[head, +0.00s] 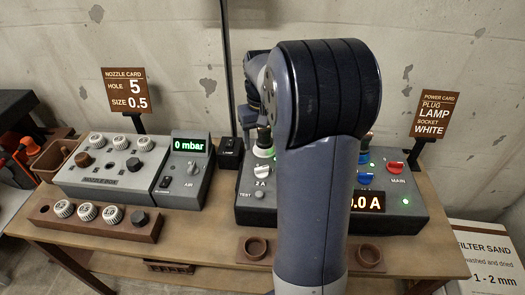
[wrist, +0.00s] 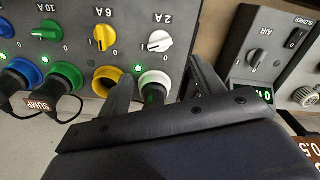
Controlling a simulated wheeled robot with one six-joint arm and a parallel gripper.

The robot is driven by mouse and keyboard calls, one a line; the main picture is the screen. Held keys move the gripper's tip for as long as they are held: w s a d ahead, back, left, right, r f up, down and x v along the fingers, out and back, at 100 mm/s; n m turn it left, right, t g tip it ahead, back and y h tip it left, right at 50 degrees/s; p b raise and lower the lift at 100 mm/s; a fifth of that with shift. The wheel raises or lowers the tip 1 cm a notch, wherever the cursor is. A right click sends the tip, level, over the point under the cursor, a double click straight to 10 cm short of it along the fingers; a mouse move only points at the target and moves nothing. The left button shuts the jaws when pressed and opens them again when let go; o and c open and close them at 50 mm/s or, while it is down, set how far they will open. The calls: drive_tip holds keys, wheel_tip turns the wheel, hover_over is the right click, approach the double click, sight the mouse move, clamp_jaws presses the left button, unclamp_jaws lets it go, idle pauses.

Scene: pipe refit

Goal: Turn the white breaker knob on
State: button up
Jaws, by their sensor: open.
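The white breaker knob (wrist: 160,41) is on the power box, under the 2 A label in the wrist view. It also shows in the head view (head: 262,171). I cannot tell its setting for sure. Below it in the wrist view is the white socket (wrist: 154,79) with a dark plug in it. My gripper (wrist: 160,72) is open, with one finger on each side of that socket in the picture. Nothing is between the jaws that I can see held. In the head view my arm hides the gripper and the middle of the power box.
Yellow (wrist: 105,38), green (wrist: 75,30) and blue (wrist: 29,19) knobs stand in a row beside the white one. A red main knob (head: 396,168) is at the box's right. The grey air box (head: 187,172) and nozzle box (head: 112,166) stand to the left.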

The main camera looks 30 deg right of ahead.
sight(262, 168)
wheel_tip(262, 168, down, 11)
drive_tip(key=shift+r, duration=0.15)
idle(0.4)
drive_tip(key=c, duration=1)
drive_tip(key=shift+m, duration=2.5)
drive_tip(key=o, duration=1)
